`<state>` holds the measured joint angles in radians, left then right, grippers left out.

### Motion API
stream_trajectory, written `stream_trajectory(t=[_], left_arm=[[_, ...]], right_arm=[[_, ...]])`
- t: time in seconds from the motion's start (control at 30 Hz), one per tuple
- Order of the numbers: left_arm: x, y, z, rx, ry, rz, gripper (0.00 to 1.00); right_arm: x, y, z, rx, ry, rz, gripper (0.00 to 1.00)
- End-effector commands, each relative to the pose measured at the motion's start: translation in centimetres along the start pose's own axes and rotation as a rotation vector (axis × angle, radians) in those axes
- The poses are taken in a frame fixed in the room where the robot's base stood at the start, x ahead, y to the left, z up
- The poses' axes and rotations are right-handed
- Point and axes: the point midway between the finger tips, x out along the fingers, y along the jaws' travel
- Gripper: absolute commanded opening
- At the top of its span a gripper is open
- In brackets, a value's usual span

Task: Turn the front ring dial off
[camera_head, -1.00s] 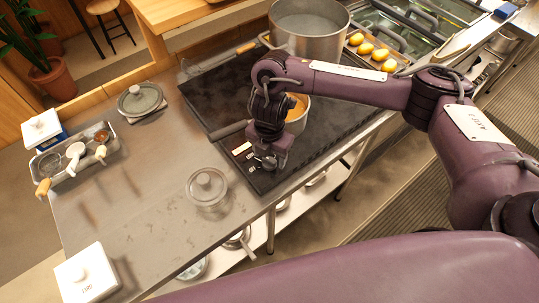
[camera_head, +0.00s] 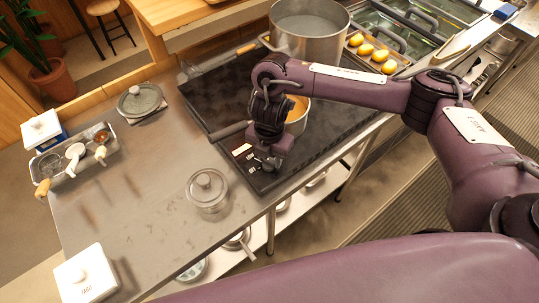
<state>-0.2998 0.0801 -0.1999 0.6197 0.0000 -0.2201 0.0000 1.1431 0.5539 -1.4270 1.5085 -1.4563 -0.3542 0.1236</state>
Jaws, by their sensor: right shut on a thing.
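The black cooktop (camera_head: 335,132) lies on the steel counter, with its control strip at the near left end. My right gripper (camera_head: 270,163) points down at that strip and is shut on a small dial there. The dial is mostly hidden by the gripper, so its turned position cannot be told. Small light markings (camera_head: 244,152) show on the strip beside the gripper. A small pot (camera_head: 297,117) with yellowish contents stands on the cooktop behind the gripper, partly covered by my arm. My left gripper is not in view.
A large steel pot (camera_head: 309,32) stands at the back of the cooktop. A glass lidded jar (camera_head: 207,190) stands close left of the gripper.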

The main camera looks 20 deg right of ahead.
Motion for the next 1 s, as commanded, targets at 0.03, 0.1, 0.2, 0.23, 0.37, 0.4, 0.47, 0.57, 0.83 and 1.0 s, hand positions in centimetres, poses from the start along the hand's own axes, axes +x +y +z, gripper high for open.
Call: stream_trajectory(t=[0.03, 0.1, 0.2, 0.23, 0.37, 0.4, 0.47, 0.57, 0.83, 1.0], left_arm=[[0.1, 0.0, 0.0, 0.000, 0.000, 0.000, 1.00], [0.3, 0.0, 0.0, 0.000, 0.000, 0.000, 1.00], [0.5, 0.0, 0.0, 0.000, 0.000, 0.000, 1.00], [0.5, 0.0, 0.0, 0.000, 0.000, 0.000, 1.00], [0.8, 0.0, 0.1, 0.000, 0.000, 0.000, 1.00], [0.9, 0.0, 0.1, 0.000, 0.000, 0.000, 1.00], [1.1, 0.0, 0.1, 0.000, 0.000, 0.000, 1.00], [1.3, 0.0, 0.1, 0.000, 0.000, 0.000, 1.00], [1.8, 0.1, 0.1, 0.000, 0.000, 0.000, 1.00], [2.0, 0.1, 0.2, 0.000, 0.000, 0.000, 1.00]], right_arm=[[0.1, 0.0, 0.0, -0.021, 0.000, 0.000, 0.15], [0.1, 0.0, 0.0, -0.058, -0.001, 0.000, 0.15], [0.1, 0.0, 0.0, -0.126, 0.000, 0.000, 0.15], [0.1, 0.0, 0.0, -0.149, 0.000, 0.000, 0.15], [0.1, 0.0, 0.0, -0.260, 0.000, 0.001, 0.15], [0.1, 0.0, 0.0, -0.296, 0.000, 0.001, 0.15], [0.1, 0.0, 0.0, -0.347, -0.001, 0.001, 0.15], [0.1, 0.0, 0.0, -0.432, -0.001, 0.001, 0.15], [0.1, 0.0, 0.0, -0.621, 0.000, 0.001, 0.15], [0.0, 0.0, 0.0, -0.699, -0.001, 0.001, 0.15]])
